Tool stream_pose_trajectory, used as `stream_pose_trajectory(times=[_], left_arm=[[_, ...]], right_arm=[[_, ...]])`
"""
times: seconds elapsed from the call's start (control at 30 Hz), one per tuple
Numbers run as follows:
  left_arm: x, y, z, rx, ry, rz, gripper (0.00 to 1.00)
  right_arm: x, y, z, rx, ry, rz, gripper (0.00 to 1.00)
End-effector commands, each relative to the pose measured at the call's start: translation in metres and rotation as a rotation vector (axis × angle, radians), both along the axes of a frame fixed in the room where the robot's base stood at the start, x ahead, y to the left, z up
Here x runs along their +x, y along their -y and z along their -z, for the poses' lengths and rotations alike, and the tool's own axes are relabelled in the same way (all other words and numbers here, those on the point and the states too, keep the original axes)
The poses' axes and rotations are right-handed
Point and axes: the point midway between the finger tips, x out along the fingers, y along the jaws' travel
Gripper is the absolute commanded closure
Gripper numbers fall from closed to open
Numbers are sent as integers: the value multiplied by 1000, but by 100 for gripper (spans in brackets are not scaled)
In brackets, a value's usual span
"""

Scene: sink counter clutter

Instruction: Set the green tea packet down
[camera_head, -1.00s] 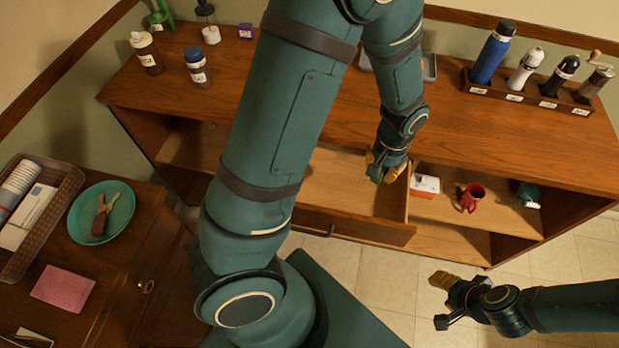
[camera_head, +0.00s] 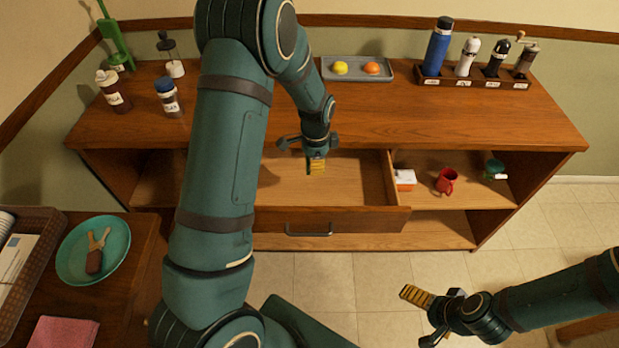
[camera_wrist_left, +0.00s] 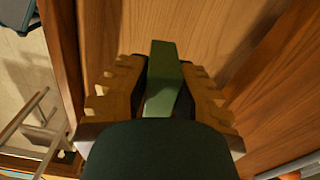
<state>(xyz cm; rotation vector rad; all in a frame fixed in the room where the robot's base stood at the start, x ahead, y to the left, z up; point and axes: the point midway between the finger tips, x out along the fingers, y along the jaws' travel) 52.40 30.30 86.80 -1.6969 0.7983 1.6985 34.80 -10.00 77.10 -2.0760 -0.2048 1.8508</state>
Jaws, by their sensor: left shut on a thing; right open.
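My left gripper (camera_head: 317,166) points down over the open drawer (camera_head: 350,190) of the wooden cabinet. It is shut on the green tea packet (camera_wrist_left: 165,75), which shows as a narrow green strip between the fingers in the left wrist view. I cannot make out the packet in the head view. In the wrist view bare wood lies beyond the fingertips; I cannot tell how far below the packet it is. My right gripper (camera_head: 414,315) is open and empty over the tiled floor at lower right.
A grey tray (camera_head: 356,76) with yellow and orange items stands on the counter. A rack (camera_head: 474,82) with several bottles is right of it. The counter's right front is clear.

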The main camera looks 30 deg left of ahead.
Motion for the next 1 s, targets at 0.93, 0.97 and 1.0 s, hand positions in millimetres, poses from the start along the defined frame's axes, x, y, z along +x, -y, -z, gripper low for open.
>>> stream_pose_trajectory(times=[0.93,0.97,1.0], left_arm=[[6,-22,103,0,-4,142,100],[6,-22,106,-1,-2,141,100],[7,-22,109,0,0,141,100]], right_arm=[[-2,0,23,1,-5,-6,0],[-2,0,24,1,-4,-6,0],[-2,0,24,1,-4,-6,0]])
